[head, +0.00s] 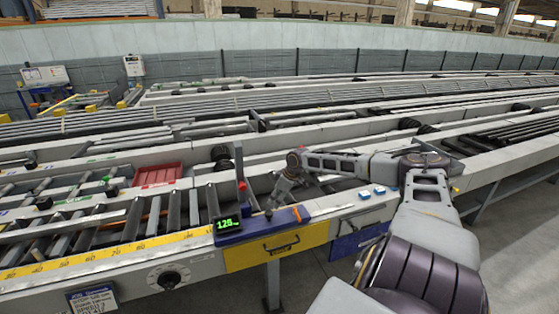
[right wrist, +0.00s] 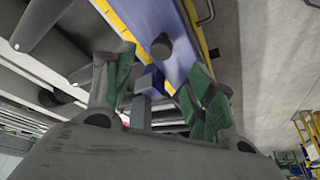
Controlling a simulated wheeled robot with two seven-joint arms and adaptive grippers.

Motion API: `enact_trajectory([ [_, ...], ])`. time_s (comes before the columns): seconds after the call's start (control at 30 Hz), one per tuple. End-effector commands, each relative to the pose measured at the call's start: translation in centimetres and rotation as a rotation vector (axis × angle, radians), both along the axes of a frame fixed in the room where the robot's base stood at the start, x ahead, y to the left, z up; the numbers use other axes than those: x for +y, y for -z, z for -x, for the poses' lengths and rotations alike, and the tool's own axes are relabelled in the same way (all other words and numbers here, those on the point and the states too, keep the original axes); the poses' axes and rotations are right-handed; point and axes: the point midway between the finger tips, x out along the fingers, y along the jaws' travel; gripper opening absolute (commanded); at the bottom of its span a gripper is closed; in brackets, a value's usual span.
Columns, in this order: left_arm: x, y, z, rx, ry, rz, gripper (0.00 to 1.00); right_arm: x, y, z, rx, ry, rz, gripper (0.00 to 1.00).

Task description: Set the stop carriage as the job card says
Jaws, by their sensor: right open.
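The stop carriage (head: 255,227) is a blue block at the right end of the yellow scale (head: 110,252). Its dark display (head: 228,224) shows green digits that look like 125. An upright post with a red part (head: 242,192) stands behind the display. The job card (head: 93,300) hangs at the lower left, its text too small to read. My right gripper (head: 274,203) is just above the carriage, open. In the right wrist view, its green-padded fingers (right wrist: 157,80) stand either side of a small blue block on a grey stem (right wrist: 141,108); contact is unclear. A dark round knob (right wrist: 161,46) is beyond them.
A red tray (head: 158,175) sits behind the rollers. A round dial (head: 168,280) is on the front panel. Small blue-and-white pieces (head: 372,192) lie right of the carriage.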

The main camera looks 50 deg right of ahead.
Motion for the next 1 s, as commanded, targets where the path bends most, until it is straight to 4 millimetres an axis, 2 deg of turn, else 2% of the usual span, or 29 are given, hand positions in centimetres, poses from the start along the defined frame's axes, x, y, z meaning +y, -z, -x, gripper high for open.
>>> enact_trajectory([
  [0.5,0.0,0.0,0.0,0.000,0.000,0.000,0.35,-0.1,-1.7,0.7,0.002,-0.001,0.001,0.55],
  [1.0,0.0,0.0,0.0,0.000,0.000,0.000,0.35,0.0,-1.9,0.7,0.002,-0.001,0.000,0.55],
])
